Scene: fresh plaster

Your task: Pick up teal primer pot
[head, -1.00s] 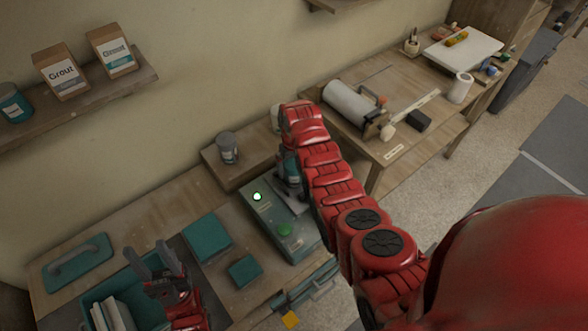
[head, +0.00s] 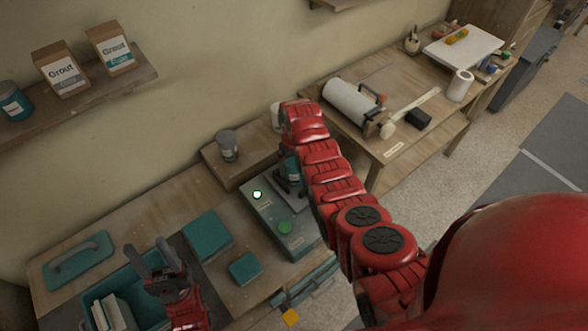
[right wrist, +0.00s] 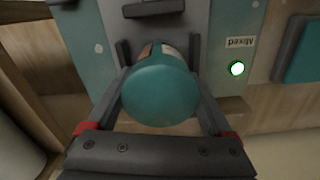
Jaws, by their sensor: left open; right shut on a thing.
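The teal primer pot (right wrist: 160,92) fills the middle of the right wrist view, between the two fingers of my right gripper (right wrist: 160,75), which is shut on it. In the head view the pot (head: 291,168) shows only in part, as my right gripper (head: 291,182) and arm cover much of it. It is at the back of a grey-green machine (head: 268,210); I cannot tell whether it touches the machine's plate. My left gripper (head: 154,257) is open and empty above a teal bin (head: 150,312).
A grey pot (head: 227,147) stands on a raised wooden block behind the machine. Teal blocks (head: 207,238) and a teal float (head: 78,261) lie on the bench. A wooden table (head: 392,150) with a roll and tools stands to the right. A shelf (head: 90,100) holds Grout packets.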

